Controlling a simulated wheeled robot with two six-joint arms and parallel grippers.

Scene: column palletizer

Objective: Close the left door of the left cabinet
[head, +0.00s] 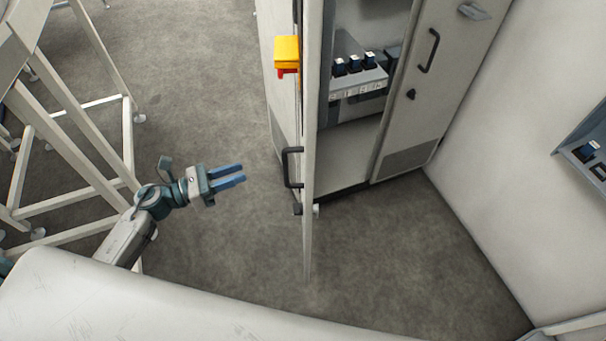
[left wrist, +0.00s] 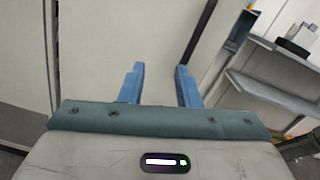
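The left cabinet stands at the top middle of the head view, with shelves (head: 358,78) showing inside. Its left door (head: 307,120) is open and seen nearly edge-on, swung out toward me. A dark handle (head: 289,168) is on the door's left side, low down. My left gripper (head: 242,176) is left of the door and handle, apart from them, with its blue fingers pointing right. The fingers are parted and empty; the left wrist view (left wrist: 160,84) also shows the gap between them. My right gripper is not in view.
A yellow box with a red part (head: 287,52) sits on the door above the handle. The right door (head: 430,90) has its own handle. A white frame (head: 75,125) stands at left. A pale wall (head: 530,150) rises at right. Grey floor (head: 215,110) is clear between frame and door.

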